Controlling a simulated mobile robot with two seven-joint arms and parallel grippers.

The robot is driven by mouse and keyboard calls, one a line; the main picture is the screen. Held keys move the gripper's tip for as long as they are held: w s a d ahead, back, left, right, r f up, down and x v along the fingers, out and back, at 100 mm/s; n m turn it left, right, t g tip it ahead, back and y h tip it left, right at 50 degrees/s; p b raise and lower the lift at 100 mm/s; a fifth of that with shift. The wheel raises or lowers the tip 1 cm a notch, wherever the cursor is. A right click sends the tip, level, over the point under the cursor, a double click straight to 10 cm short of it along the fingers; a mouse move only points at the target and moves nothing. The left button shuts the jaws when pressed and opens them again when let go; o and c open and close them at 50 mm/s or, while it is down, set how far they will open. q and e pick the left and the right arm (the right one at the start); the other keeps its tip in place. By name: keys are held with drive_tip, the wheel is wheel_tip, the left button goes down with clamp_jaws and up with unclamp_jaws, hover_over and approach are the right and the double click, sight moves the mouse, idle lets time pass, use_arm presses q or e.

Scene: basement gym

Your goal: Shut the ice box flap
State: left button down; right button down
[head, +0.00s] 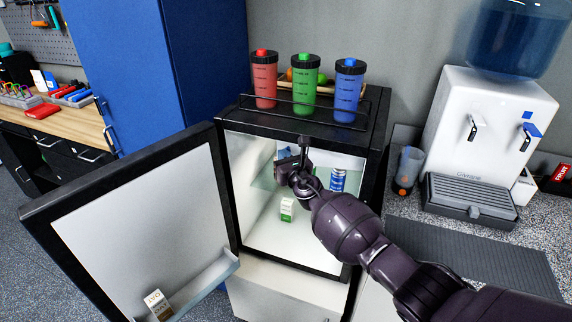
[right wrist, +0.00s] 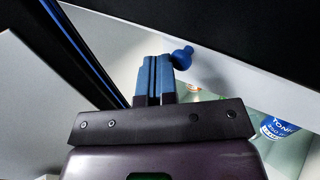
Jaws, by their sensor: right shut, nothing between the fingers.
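The fridge (head: 328,267) stands with its door (head: 150,215) swung wide open to the left. My right gripper (head: 304,143) is inside the upper part of the opening, shut and empty, with my arm reaching in from the lower right. In the right wrist view the closed blue fingers (right wrist: 157,75) are beside a blue knob (right wrist: 182,57), close to a pale panel (right wrist: 225,75) that may be the ice box flap. I cannot tell how far the flap is open; my gripper and the fridge top hide much of it. My left gripper is out of view.
Inside the fridge are a small carton (head: 287,209) and a blue can (head: 338,180). Red (head: 264,80), green (head: 305,85) and blue (head: 348,92) bottles stand on top behind a rail. A water dispenser (head: 490,130) is at right, a blue cabinet (head: 165,70) at left.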

drive_tip(key=shift+w+m+t+h, duration=0.35)
drive_tip(key=shift+w+h, duration=0.25)
drive_tip(key=shift+w, duration=0.25)
drive_tip(key=shift+s+f, duration=0.1)
